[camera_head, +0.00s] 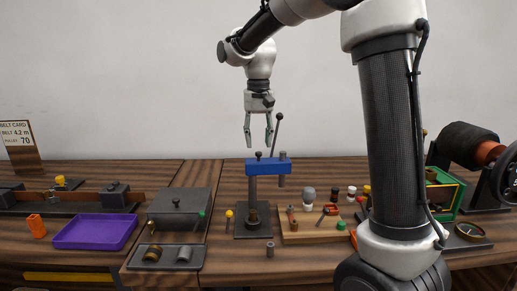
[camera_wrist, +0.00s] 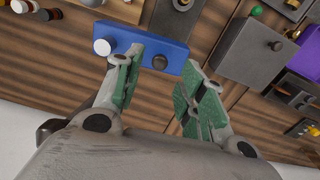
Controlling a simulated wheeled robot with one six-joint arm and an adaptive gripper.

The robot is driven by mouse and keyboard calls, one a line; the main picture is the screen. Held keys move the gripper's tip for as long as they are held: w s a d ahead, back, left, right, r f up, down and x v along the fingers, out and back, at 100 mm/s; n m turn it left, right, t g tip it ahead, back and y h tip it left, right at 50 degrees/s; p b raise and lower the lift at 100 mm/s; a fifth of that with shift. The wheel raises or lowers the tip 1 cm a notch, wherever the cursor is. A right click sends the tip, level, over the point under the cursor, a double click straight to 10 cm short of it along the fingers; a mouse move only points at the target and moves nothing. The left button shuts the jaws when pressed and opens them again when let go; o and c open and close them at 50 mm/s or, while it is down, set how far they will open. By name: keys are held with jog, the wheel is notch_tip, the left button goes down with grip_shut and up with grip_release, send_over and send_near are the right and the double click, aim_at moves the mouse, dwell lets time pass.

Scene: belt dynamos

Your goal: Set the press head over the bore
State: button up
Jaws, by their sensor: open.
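The press has a blue press head (camera_head: 268,167) on a dark upright column, with a black-knobbed lever (camera_head: 278,130) and small dark knobs on top. A short grey ram (camera_head: 282,181) hangs under the head's right end, out to the right of the column. A brass-coloured round part (camera_head: 253,215) sits on the dark base plate (camera_head: 250,234); I cannot tell whether it is the bore. My gripper (camera_head: 258,143) is open and empty, pointing down above the head. In the wrist view, the blue head (camera_wrist: 122,37) lies beyond the open fingers (camera_wrist: 164,62).
A wooden board (camera_head: 318,237) with small tools stands right of the press. A grey box (camera_head: 179,208), a yellow-topped pin (camera_head: 229,214) and a purple tray (camera_head: 94,231) are to the left. A small grey cylinder (camera_head: 270,249) stands in front.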

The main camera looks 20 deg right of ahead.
aim_at(259, 152)
jog(key=shift+f, duration=1.75)
grip_shut()
